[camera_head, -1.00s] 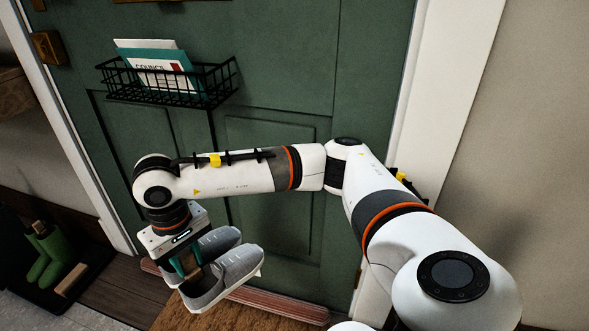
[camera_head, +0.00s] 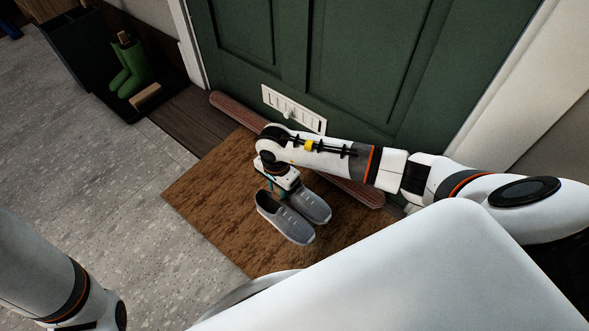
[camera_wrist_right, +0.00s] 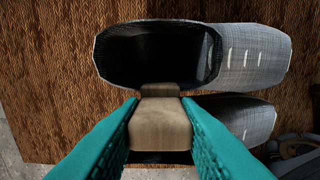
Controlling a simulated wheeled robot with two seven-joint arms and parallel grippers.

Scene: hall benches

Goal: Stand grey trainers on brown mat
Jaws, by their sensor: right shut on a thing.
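The grey trainers (camera_head: 285,219) are side by side over the brown mat (camera_head: 205,195), soles down. Whether they touch it I cannot tell. My right gripper (camera_head: 271,187) is at their left end in the head view. In the right wrist view, its teal fingers (camera_wrist_right: 160,112) are shut on a beige piece (camera_wrist_right: 160,128) between the trainers' openings. One trainer (camera_wrist_right: 255,58) shows its dark inside there; the other is partly hidden below it. The mat (camera_wrist_right: 45,60) fills the background. My left arm enters the head view at lower left; its gripper is out of view.
A green door (camera_head: 375,65) with a white vent plate (camera_head: 293,108) stands behind the mat. A reddish draught strip (camera_head: 232,108) lies along its foot. Green boots (camera_head: 128,68) and a wooden brush (camera_head: 146,97) sit on a dark tray at upper left. The grey floor (camera_head: 90,165) left is clear.

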